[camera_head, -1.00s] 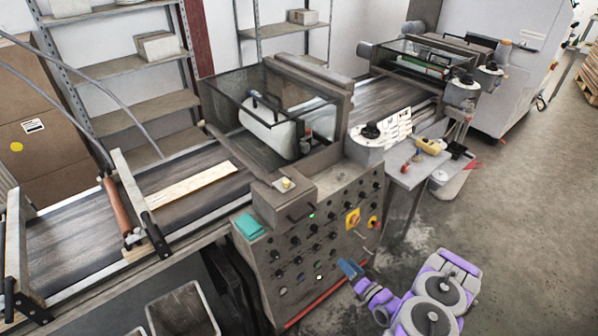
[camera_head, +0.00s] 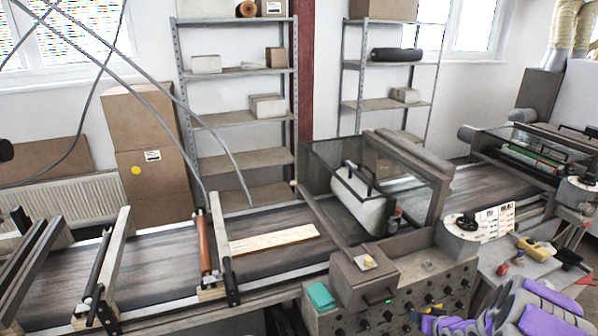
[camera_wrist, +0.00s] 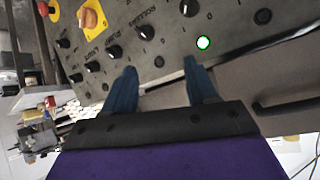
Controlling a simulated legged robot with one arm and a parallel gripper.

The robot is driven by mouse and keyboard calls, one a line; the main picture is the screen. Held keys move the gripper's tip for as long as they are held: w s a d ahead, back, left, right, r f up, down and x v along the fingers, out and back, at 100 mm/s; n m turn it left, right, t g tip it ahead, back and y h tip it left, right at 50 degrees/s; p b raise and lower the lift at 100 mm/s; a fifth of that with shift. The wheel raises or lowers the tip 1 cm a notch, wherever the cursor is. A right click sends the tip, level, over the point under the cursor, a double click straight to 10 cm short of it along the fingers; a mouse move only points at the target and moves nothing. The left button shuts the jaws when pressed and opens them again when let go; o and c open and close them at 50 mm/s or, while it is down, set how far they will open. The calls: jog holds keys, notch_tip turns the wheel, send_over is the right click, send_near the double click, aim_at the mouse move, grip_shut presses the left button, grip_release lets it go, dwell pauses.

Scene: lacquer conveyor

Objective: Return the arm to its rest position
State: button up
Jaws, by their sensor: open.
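My gripper (camera_wrist: 160,88) shows in the wrist view with its two dark blue fingers spread apart and nothing between them. Beyond the fingers is the control panel (camera_wrist: 225,20), with black knobs, a lit green button (camera_wrist: 204,42) and a yellow-backed switch (camera_wrist: 92,18). In the head view my purple arm is folded at the lower right, in front of the panel (camera_head: 400,292). The fingers are hard to make out there.
The conveyor (camera_head: 150,262) runs across the view with a light wooden board (camera_head: 272,239) on it. A glass-sided machine housing (camera_head: 415,200) stands over the belt. A side table (camera_head: 505,285) with tools is at the right. Metal shelves (camera_head: 240,120) stand behind.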

jog(key=s+a+r+g+h, duration=0.25)
jog(key=s+a+r, duration=0.3)
jog(key=r, duration=0.35)
jog(key=s+a+r+g+h, duration=0.1)
jog(key=s+a+r+g, duration=0.25)
jog(key=s+r, duration=0.45)
jog(key=s+a+r+g+y, duration=0.1)
jog(key=s+a, duration=0.4)
jog(key=s, duration=0.5)
jog(key=s+a+r+n+g, duration=0.1)
jog(key=s+a+r+g, duration=0.2)
jog(key=s+a+r, duration=0.3)
jog(key=s+a+r+g+y, duration=0.1)
jog(key=s+a+r, duration=0.2)
jog(key=s, duration=1)
jog(key=shift+s+a+r+g+y, duration=0.35)
jog(key=shift+s+a+r+g, duration=0.05)
jog(key=shift+a, duration=0.75)
